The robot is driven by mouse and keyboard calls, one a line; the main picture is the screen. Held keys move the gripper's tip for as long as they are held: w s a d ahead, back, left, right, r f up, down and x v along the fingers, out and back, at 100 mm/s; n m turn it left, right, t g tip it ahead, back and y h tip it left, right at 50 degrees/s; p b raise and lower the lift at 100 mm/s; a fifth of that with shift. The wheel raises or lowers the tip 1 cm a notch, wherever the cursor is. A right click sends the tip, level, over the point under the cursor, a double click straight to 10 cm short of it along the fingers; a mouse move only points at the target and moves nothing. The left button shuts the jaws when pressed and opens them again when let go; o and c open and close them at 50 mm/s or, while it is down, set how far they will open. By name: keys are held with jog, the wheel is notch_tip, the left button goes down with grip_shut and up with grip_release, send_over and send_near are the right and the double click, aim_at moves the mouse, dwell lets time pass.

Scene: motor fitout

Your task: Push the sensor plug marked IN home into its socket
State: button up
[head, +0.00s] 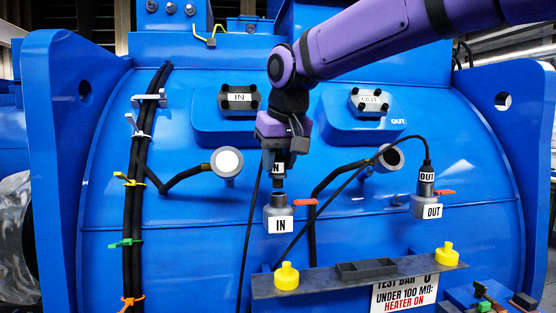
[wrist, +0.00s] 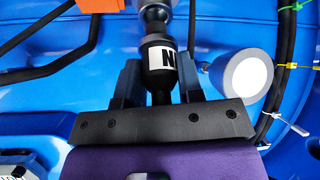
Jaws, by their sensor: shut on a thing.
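The black IN sensor plug (head: 277,168) is in my gripper (head: 279,160), upright, with its label partly covered. The grey IN socket (head: 278,219) is directly below it, with a white IN label. A narrower metallic part shows between the plug body and the socket; I cannot tell how far it is inserted. In the wrist view, the fingers of my gripper (wrist: 160,85) are on both sides of the plug (wrist: 160,62), whose label shows only an N. The plug's narrow nose points toward the top edge, where the socket is mostly cut off.
An orange lever (head: 305,202) is beside the IN socket. The OUT plug (head: 426,182) stands in the OUT socket (head: 427,206) at the right. A round white-faced fitting (head: 228,162) is left of my gripper. A shelf (head: 310,283) with yellow knobs is below; thin black cables hang nearby.

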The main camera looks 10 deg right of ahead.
aim_at(278, 174)
jog(key=shift+f, duration=1.65)
jog(key=o, duration=1.2)
jog(key=shift+c, duration=0.2)
jog(key=v, duration=1)
jog(key=shift+r, duration=0.4)
jog(key=shift+s, duration=0.15)
